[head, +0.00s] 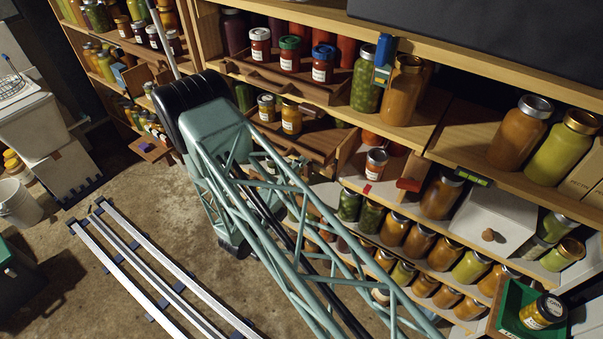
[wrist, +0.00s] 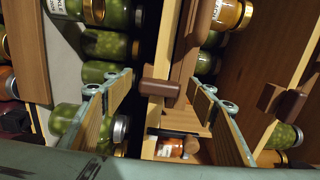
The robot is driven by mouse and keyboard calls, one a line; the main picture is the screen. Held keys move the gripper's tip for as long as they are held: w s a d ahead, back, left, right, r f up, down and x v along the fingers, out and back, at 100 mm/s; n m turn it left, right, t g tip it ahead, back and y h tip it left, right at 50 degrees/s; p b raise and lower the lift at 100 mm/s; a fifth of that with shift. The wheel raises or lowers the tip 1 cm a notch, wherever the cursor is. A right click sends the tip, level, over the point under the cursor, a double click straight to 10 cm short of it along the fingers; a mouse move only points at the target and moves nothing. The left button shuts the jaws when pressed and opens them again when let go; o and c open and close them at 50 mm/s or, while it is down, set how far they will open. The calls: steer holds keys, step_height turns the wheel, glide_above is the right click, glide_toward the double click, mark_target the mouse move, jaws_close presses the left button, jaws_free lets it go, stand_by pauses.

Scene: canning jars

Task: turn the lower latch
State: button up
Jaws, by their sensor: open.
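A brown wooden turn-block latch (wrist: 160,88) shows in the wrist view on the edge of a wooden upright. It lies between the two fingers of my gripper (wrist: 158,86). The gripper is open, with a gap on both sides of the block, and I see no contact. Another brown block (wrist: 283,101) sits at the right of the wrist view. In the head view a reddish-brown block (head: 408,185) sits at the shelf front, and a brown piece (head: 312,110) is by the small drawers. I cannot tell which block is the lower latch. My arm hides the gripper in the head view.
Jars of green preserves (wrist: 106,45) lie close beside the left finger. A pale box front (head: 485,222) is to the right. Rows of jars fill the lower shelves. The floor (head: 110,205) at the left has rails.

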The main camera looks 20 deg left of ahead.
steer(key=v, duration=1.1)
steer(key=shift+s, duration=0.4)
steer(key=shift+a, duration=0.1)
stand_by(0.5)
